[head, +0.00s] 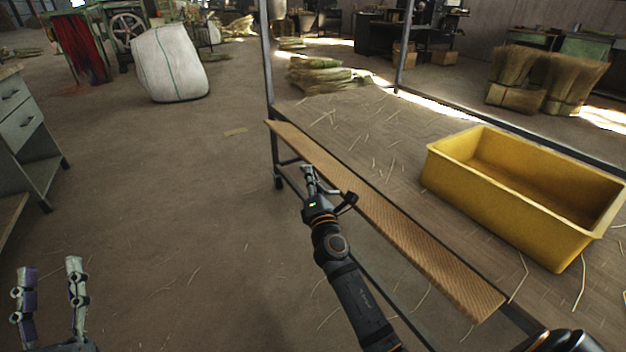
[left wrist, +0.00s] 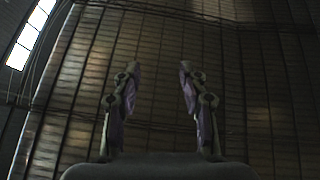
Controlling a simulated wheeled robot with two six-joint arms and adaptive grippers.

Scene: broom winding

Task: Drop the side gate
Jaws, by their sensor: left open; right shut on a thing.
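The side gate (head: 400,230) is a long tan ribbed panel along the near side of a table framed in dark metal. It runs from the table's far left corner down to the lower right, and its face shows from above. My right gripper (head: 309,172) is shut at the gate's near edge, toward its far end; the fingers hide the exact grip. My left gripper (head: 50,264) is open and empty, low at the left, well away from the gate. In the left wrist view its two fingers (left wrist: 158,68) stand apart with nothing between them.
A yellow bin (head: 500,212) stands on the table top, among loose straws. A metal post (head: 267,60) rises at the table's far left corner. A white sack (head: 170,65) and a drawer cabinet (head: 28,135) stand at left.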

